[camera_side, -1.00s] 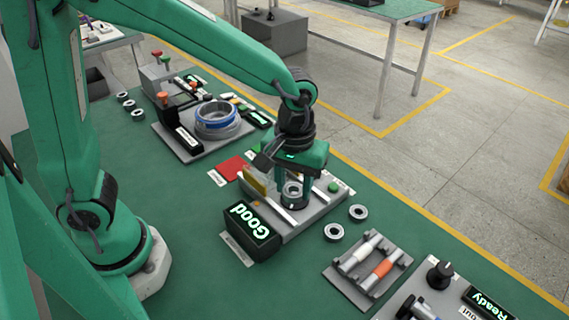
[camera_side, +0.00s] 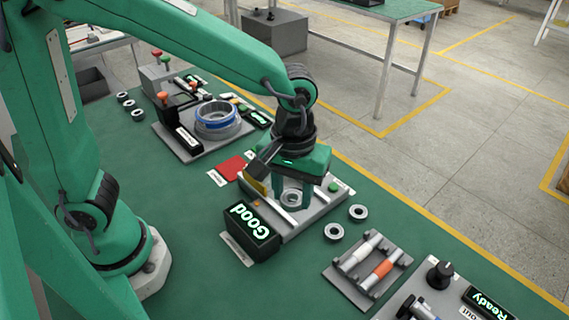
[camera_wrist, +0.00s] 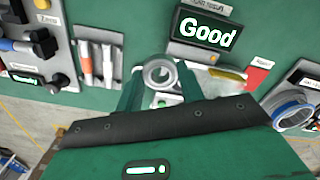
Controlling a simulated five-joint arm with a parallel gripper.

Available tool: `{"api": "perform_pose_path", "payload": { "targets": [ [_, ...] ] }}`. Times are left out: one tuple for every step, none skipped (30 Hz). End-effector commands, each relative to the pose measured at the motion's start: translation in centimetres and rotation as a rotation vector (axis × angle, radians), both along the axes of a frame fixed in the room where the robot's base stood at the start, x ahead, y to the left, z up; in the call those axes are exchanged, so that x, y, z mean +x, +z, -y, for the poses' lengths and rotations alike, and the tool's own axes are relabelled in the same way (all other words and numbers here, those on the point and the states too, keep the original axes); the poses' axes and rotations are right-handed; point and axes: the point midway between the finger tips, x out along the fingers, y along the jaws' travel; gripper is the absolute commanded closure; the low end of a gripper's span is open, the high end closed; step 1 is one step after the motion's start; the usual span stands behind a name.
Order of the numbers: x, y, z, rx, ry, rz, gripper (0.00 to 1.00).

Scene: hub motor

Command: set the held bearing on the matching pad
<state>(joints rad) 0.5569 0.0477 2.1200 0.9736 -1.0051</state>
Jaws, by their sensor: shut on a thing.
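My gripper (camera_side: 291,194) points down over the grey test fixture (camera_side: 322,211). Its fingers are shut on a silver ring bearing (camera_side: 291,198), one on each side of it. The bearing (camera_wrist: 158,73) also shows between the green fingers in the wrist view. Whether it touches the fixture is unclear. The display (camera_side: 253,225) on the fixture's near side reads "Good". A red pad (camera_side: 231,168) lies to the left of the fixture, with a white label beside it; it also shows in the wrist view (camera_wrist: 257,76). I cannot make out a green pad against the green table.
Two loose bearings (camera_side: 334,232) (camera_side: 358,212) lie right of the fixture. A tray with white and orange cylinders (camera_side: 368,267) stands farther right. A station with a blue-ringed part (camera_side: 218,120) stands behind left. Some green table is clear in front.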

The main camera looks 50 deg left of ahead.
Motion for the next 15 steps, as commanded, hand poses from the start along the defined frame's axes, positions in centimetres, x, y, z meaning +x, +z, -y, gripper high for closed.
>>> {"api": "perform_pose_path", "payload": {
  "targets": [
    [0.0,0.0,0.0,0.0,0.0,0.0,0.89],
    [0.0,0.0,0.0,0.0,0.001,0.0,0.89],
    [0.1,0.0,-0.1,0.0,0.002,0.0,0.89],
    [0.1,0.0,-0.1,0.0,0.004,0.0,0.89],
    [0.2,0.0,-0.1,0.0,0.006,0.0,0.89],
    [0.4,-0.1,-0.2,0.0,0.011,0.0,0.89],
    [0.6,-0.1,-0.3,0.0,0.015,0.0,0.89],
    [0.8,-0.1,-0.5,0.0,0.021,0.0,0.89],
    [1.1,-0.2,-0.7,0.0,0.03,0.0,0.89],
    [1.4,-0.2,-0.9,0.001,0.038,0.0,0.89],
    [1.7,-0.3,-1.1,0.001,0.047,0.0,0.89],
    [2.1,-0.3,-1.5,0.001,0.061,0.0,0.89],
    [2.5,-0.4,-1.8,0.001,0.073,0.0,0.89],
    [3.0,-0.5,-2.1,0.0,0.085,-0.001,0.89],
    [3.6,-0.6,-2.6,0.0,0.105,-0.001,0.89]
  ]
}}
